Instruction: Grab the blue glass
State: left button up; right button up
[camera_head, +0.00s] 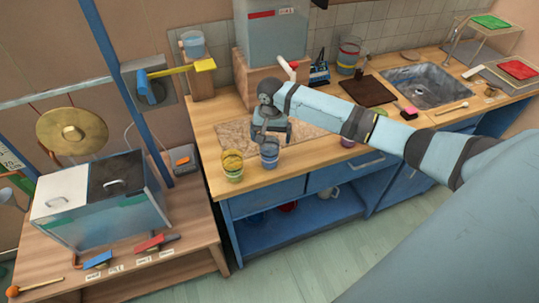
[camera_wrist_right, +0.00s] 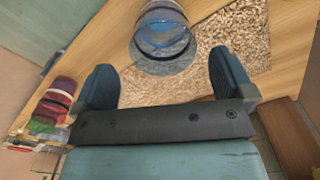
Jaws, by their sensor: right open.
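The blue glass (camera_head: 269,153) stands upright near the front edge of the wooden counter, just right of a yellow glass (camera_head: 232,167). My right gripper (camera_head: 271,136) points down just above and behind the blue glass, fingers apart and empty. In the right wrist view a clear blue-rimmed glass (camera_wrist_right: 162,30), which looks like the blue glass, lies ahead between the open fingers (camera_wrist_right: 162,62). I cannot tell how much gap remains between fingers and glass. My left gripper is not in view.
A speckled mat (camera_head: 228,131) lies under and behind the gripper. A pink glass (camera_head: 347,141) stands to the right, partly behind my arm. A wooden box with a clear tank (camera_head: 275,40) stands behind. A dark board (camera_head: 368,90) and sink (camera_head: 428,85) are farther right.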

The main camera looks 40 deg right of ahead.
aim_at(270, 148)
jog(key=f, duration=0.3)
jog(key=f+p, duration=0.1)
jog(key=f, duration=0.1)
jog(key=shift+a+f, duration=0.25)
jog(key=shift+f, duration=0.05)
jog(key=shift+s, duration=0.1)
jog(key=shift+c, duration=0.2)
jog(key=c, duration=1.1)
